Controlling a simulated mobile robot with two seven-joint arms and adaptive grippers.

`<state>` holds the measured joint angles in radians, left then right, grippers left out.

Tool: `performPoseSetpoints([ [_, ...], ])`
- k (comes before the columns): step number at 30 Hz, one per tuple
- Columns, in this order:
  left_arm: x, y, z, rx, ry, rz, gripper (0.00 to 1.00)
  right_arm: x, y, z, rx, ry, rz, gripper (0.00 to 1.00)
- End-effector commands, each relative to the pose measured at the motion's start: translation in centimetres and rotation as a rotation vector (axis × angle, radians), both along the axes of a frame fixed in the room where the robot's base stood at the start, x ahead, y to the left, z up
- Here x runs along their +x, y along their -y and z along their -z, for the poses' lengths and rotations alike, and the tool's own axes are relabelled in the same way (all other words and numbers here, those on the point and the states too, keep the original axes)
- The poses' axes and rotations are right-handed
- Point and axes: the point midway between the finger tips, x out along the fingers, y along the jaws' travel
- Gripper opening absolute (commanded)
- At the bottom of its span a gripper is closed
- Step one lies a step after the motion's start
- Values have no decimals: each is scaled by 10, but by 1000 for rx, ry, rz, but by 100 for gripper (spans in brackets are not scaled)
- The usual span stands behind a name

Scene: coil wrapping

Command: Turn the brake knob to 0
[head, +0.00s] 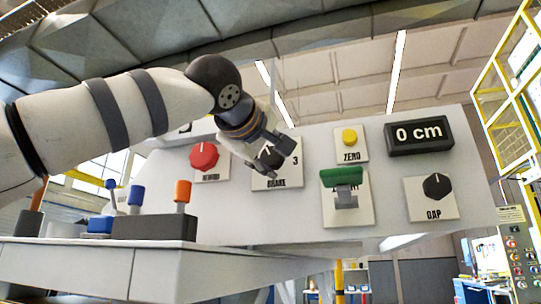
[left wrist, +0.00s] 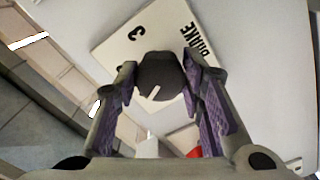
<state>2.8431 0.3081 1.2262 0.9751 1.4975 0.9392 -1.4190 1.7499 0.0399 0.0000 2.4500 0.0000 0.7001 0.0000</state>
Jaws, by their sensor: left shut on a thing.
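The brake knob (left wrist: 158,72) is a dark round knob on a white plate marked BRAKE (left wrist: 118,30), with the number 3 visible. In the left wrist view it sits between the two purple-padded fingers of my left gripper (left wrist: 165,88), which is shut on it. A short white line shows on the knob's face, pointing away from the 3. In the head view my left gripper (head: 275,158) covers most of the knob and part of the brake plate (head: 290,178). The 0 mark is not visible. My right gripper is not in view.
Blue and orange levers (head: 183,190) stand at the left.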

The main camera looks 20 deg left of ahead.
Motion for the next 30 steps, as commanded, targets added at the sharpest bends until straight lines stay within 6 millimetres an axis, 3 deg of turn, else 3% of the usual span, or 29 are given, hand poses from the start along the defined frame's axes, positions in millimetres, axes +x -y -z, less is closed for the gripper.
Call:
performPoseSetpoints([
  [30,1,1,-1,-920,-34,0,8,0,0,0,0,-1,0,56],
])
